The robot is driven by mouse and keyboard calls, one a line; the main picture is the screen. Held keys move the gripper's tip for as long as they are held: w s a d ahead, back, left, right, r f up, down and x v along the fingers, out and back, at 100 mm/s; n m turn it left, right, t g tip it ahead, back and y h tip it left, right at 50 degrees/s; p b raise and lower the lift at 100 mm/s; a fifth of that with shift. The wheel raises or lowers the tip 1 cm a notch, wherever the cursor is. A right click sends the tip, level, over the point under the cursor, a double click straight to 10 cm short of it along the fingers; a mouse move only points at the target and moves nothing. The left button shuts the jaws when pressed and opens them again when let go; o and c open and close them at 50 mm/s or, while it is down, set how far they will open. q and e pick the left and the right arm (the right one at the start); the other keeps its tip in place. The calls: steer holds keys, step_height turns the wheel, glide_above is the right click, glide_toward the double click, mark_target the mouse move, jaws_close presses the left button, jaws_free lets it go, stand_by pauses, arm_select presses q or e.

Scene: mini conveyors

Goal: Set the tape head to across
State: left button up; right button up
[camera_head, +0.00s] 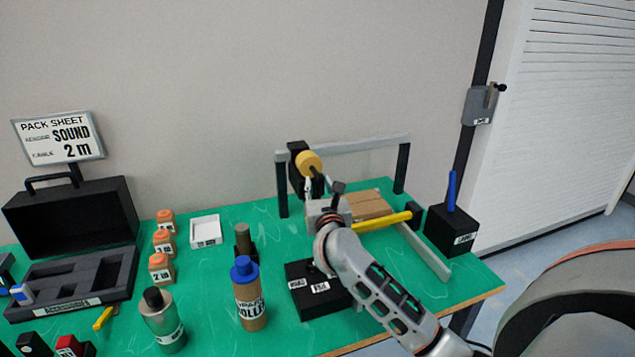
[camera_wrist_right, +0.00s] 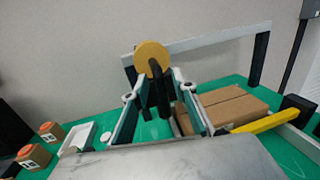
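The tape head (camera_head: 296,168) is a black block with a yellow tape roll (camera_head: 309,162), mounted on the grey overhead frame (camera_head: 350,146) at the back of the table. A black handle (camera_wrist_right: 163,95) hangs below the roll in the right wrist view. My right gripper (camera_head: 322,190) is just in front of the tape head. In the right wrist view its fingers (camera_wrist_right: 152,92) are apart, one on each side of the handle, with gaps showing. Contact with the handle is not visible. My left gripper is not in view.
A brown carton (camera_head: 368,204) lies under the frame, right of my gripper, beside a yellow bar (camera_head: 382,221). A black block with a blue rod (camera_head: 451,195) stands right. A black labelled box (camera_head: 318,300) and a blue-capped bottle (camera_head: 250,302) stand in front.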

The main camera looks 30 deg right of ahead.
steer(key=shift+w+d, duration=0.25)
steer(key=shift+w, duration=0.45)
jaws_close()
steer(key=shift+d+r, duration=0.1)
steer(key=shift+r, duration=0.05)
